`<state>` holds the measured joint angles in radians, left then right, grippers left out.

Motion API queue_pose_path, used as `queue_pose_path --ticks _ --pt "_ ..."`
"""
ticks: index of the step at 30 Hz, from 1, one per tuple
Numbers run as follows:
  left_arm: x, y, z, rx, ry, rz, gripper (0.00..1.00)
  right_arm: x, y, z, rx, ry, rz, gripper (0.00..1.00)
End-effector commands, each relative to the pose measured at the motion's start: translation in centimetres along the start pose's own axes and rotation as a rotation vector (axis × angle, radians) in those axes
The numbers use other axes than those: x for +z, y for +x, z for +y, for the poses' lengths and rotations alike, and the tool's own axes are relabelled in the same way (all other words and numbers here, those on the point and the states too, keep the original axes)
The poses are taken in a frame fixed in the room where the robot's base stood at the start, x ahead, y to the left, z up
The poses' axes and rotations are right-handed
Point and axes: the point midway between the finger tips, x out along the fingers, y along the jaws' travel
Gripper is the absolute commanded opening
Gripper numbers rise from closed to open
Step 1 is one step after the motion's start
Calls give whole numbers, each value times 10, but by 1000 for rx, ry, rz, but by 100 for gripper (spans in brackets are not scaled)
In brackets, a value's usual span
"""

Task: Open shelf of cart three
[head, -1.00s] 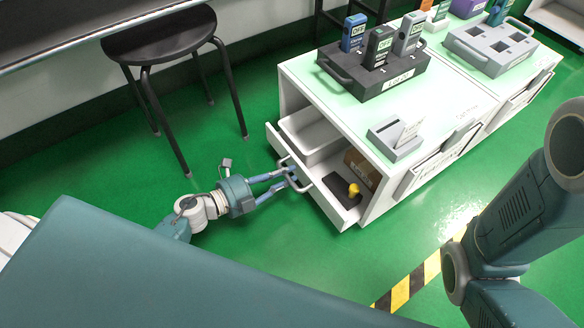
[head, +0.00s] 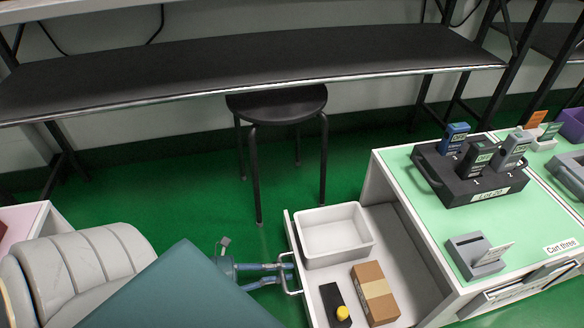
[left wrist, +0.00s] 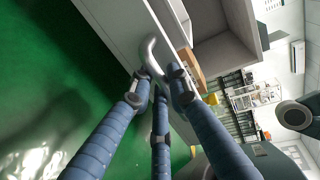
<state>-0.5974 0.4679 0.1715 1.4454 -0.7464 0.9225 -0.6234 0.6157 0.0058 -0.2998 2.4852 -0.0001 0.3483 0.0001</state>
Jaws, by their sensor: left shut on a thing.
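Cart three (head: 405,205) stands at the right in the head view, with a pale green top and a "Cart three" label. Its white shelf drawer (head: 325,281) is pulled out to the left. In it lie a white bin (head: 335,238), a brown box (head: 375,292) and a black item with a yellow knob (head: 336,305). My left gripper (head: 288,268) is shut on the drawer's grey handle (head: 287,284). The left wrist view also shows the handle (left wrist: 150,57) between the blue fingers (left wrist: 158,85). My right gripper is out of view.
On the cart top stand a black tray of testers (head: 468,184) and a small grey holder (head: 474,256). A black stool (head: 277,105) stands behind the drawer, under a long dark bench (head: 230,67). Green floor (head: 190,170) is clear left of the drawer.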

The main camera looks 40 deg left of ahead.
Motion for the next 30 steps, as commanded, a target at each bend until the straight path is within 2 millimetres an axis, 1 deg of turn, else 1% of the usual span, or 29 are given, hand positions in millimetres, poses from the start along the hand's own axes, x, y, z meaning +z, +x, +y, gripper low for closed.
queue_pose_path --ticks 12,13,15,25,28,30 --pt "0 -2 -2 -5 1 1 0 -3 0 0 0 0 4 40" --pt "1 -2 -2 -5 1 1 21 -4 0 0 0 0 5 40" --pt "1 -2 -2 -5 1 1 33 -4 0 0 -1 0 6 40" --pt "0 -5 0 -1 0 0 33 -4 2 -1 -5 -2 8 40" --pt "1 -15 1 1 0 -1 33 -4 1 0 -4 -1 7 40" --pt "0 -26 2 3 -1 1 33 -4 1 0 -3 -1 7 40"
